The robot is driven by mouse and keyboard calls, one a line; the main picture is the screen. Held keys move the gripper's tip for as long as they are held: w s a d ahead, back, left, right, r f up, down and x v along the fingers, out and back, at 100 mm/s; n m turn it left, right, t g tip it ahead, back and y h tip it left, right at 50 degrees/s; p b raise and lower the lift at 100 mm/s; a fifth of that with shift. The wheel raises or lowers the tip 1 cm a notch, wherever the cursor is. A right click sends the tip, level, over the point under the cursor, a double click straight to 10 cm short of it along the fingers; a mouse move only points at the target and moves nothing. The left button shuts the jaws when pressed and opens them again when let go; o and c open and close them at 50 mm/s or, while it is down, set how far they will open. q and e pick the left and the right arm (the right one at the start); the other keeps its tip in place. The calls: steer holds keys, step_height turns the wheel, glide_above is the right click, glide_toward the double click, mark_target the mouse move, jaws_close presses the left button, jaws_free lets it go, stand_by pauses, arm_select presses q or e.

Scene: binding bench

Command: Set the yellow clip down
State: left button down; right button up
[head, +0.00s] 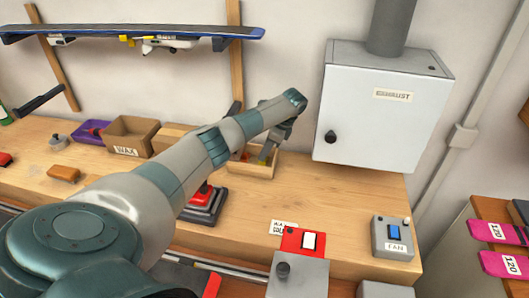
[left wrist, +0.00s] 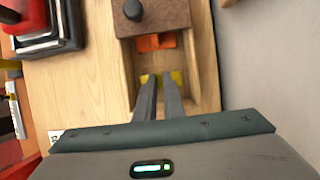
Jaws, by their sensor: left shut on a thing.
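My left gripper (head: 266,153) reaches down into a small wooden tray (head: 252,171) at the back of the bench. In the left wrist view the two dark fingers of my left gripper (left wrist: 159,80) are close together, shut on the yellow clip (left wrist: 176,78). My right gripper is not in view.
An orange piece (left wrist: 155,42) lies in the tray beside a brown block with a black knob (left wrist: 150,14). The grey exhaust box (head: 375,110) hangs on the wall to the right. A WAX box (head: 128,137) stands left. A red-topped device (head: 205,202) stands in front.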

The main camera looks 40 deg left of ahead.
arm_select(q)
steer(key=c, duration=1.9)
jaws_free()
steer(key=shift+o, duration=0.2)
steer(key=shift+r, duration=0.1)
steer(key=shift+w+d+r+b, duration=0.2)
steer(key=shift+r+b, duration=0.1)
steer(key=shift+r, duration=0.15)
steer(key=b+v, duration=0.2)
steer(key=v, duration=0.4)
steer(key=shift+r+b, duration=0.2)
steer(key=shift+b, duration=0.15)
steer(key=shift+d, duration=0.1)
